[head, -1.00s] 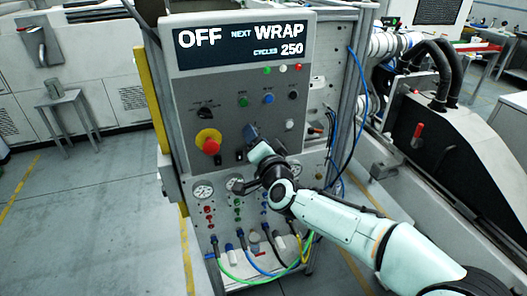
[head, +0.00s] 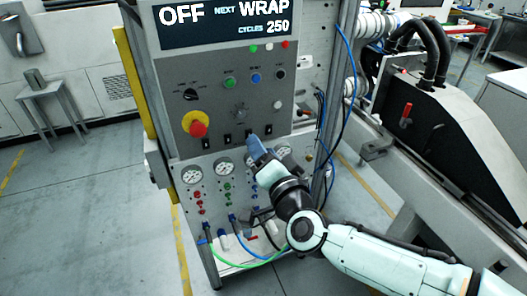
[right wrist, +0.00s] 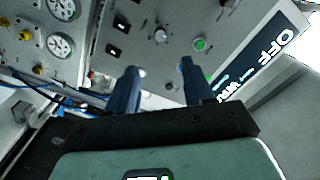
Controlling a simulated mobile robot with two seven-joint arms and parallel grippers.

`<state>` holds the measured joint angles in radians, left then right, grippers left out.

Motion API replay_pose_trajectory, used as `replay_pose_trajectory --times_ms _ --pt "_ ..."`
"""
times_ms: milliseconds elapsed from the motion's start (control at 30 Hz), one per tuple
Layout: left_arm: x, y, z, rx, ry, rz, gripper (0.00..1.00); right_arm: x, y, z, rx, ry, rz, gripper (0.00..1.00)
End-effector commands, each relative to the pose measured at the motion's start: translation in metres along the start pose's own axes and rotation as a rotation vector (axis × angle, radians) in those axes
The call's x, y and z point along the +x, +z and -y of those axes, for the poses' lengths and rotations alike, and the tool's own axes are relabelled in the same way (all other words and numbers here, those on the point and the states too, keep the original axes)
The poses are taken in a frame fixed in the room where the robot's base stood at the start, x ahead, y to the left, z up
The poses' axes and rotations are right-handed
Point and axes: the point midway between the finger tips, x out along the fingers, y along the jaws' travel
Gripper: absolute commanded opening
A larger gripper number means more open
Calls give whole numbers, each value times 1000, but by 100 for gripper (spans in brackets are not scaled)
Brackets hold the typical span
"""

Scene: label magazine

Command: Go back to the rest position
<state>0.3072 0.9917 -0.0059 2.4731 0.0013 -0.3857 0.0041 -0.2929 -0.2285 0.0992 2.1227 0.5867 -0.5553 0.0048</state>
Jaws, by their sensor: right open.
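My right gripper (head: 251,139) is in front of the lower part of the control panel (head: 215,62), below a small dark knob (head: 241,110) and right of the red emergency button on its yellow collar (head: 197,125). In the right wrist view its two blue fingers (right wrist: 160,66) are apart with nothing between them. The panel face lies beyond them, and no finger visibly touches a control. The display (head: 222,22) reads OFF, NEXT WRAP, CYCLES 250. My left gripper is not in view.
A black machine cover (head: 430,125) stands at the right. A small grey stool (head: 50,92) is at the left. The floor at the lower left is clear.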

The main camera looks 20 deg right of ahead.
Motion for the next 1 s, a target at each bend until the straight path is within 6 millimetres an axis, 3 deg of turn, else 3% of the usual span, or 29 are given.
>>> replay_pose_trajectory --times_ms 233,367,467,567,667,767,867,1000 --pt "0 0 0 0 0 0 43 1 1 -1 -2 3 3 52" --pt "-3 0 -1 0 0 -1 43 12 22 -22 -37 45 49 52" --pt "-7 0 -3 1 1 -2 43 25 60 -63 -94 120 135 52" --pt "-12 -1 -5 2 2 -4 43 33 108 -120 -161 218 259 52" --pt "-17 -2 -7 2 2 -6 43 27 156 -181 -216 315 393 52" --pt "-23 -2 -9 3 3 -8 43 7 202 -240 -256 406 537 52" --pt "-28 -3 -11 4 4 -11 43 -25 244 -295 -279 493 687 52" --pt "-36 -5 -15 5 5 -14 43 -92 299 -360 -281 603 914 52"
